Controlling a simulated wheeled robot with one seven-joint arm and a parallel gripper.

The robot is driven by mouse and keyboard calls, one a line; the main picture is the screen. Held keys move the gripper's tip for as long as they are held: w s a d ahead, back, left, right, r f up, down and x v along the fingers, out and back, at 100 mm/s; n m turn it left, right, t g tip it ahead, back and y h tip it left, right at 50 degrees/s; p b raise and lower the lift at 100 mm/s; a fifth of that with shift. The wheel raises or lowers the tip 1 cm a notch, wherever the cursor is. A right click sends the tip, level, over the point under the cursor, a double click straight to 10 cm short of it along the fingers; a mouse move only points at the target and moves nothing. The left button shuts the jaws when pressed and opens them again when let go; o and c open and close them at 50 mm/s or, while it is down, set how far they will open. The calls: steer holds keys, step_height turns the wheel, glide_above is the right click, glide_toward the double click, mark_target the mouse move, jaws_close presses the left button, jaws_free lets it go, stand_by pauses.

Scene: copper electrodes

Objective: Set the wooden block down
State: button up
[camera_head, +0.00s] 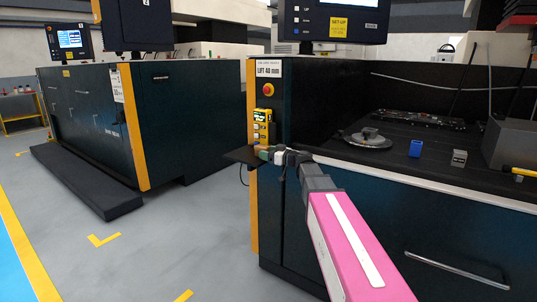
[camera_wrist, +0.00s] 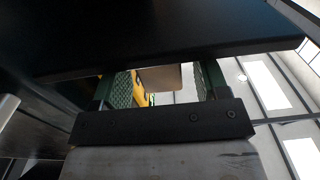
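The wooden block is a small brown shape (camera_head: 261,147) at the tip of my gripper (camera_head: 268,154) in the head view, by the small black shelf (camera_head: 240,156) on the machine's front. In the wrist view, the tan block (camera_wrist: 168,76) shows between and beyond the two green textured fingers of my gripper (camera_wrist: 166,82). The fingers stand apart, with a bright gap between the block and the right finger. The block's upper part is hidden by a dark flat surface (camera_wrist: 160,35) across the top. Whether the block touches the shelf cannot be told.
A yellow device (camera_head: 262,127) is on the machine post just above the shelf, below a red button (camera_head: 268,89). To the right, the dark worktop holds a round metal disc (camera_head: 364,141), a blue holder (camera_head: 416,148) and a grey piece (camera_head: 459,158). Open floor lies left.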

steer(key=shift+s+d+r, duration=0.1)
steer(key=shift+s+r, duration=0.05)
steer(key=v, duration=1.1)
steer(key=shift+s+d, duration=0.2)
steer(key=shift+d, duration=0.05)
